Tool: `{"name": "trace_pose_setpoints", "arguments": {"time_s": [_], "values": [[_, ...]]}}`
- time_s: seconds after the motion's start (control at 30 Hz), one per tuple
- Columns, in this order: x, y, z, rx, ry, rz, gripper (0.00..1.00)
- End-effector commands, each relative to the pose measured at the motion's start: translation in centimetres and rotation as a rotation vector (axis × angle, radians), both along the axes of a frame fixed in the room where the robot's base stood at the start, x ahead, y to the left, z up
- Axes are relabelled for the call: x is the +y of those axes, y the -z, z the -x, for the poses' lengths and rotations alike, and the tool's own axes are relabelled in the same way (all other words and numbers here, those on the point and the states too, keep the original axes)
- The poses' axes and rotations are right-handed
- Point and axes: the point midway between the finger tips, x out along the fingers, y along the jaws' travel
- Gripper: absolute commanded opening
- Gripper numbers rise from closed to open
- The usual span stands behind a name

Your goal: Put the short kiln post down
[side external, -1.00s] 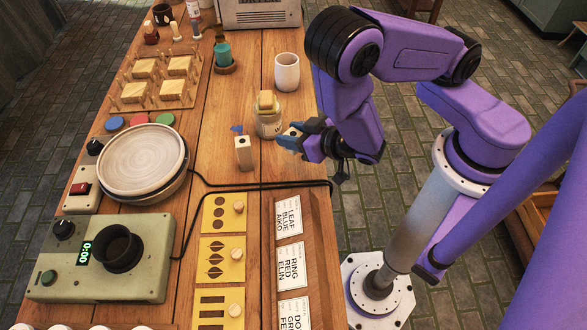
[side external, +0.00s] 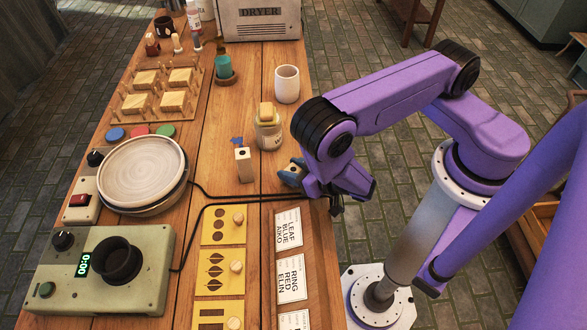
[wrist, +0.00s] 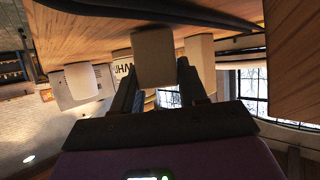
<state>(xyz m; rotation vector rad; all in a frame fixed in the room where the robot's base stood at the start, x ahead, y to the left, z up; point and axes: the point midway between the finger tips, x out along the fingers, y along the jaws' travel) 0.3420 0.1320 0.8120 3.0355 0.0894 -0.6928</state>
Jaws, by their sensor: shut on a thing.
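My gripper (side external: 292,173) is shut on the short kiln post, low over the right part of the wooden table.
A jar (side external: 267,132) with a yellow sponge and a white cup (side external: 287,84) stand behind my gripper. A black cable (side external: 225,195) runs in front. Yellow stencils (side external: 222,226) and name cards (side external: 291,278) lie nearer. A plate (side external: 142,170) sits at left.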

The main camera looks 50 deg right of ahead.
Motion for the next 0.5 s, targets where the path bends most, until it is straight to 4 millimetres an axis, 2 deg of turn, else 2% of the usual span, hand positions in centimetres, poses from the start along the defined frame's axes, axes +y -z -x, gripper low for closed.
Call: {"name": "trace_pose_setpoints", "arguments": {"time_s": [0.37,0.4,0.47,0.5], "values": [[-0.01,0.32,0.00,0.000,0.000,0.000,0.09],[-0.01,0.34,0.00,0.000,0.000,0.000,0.49],[-0.01,0.32,0.00,0.000,0.000,0.000,0.68],[-0.01,0.32,0.00,0.000,0.000,0.000,0.68]]}}
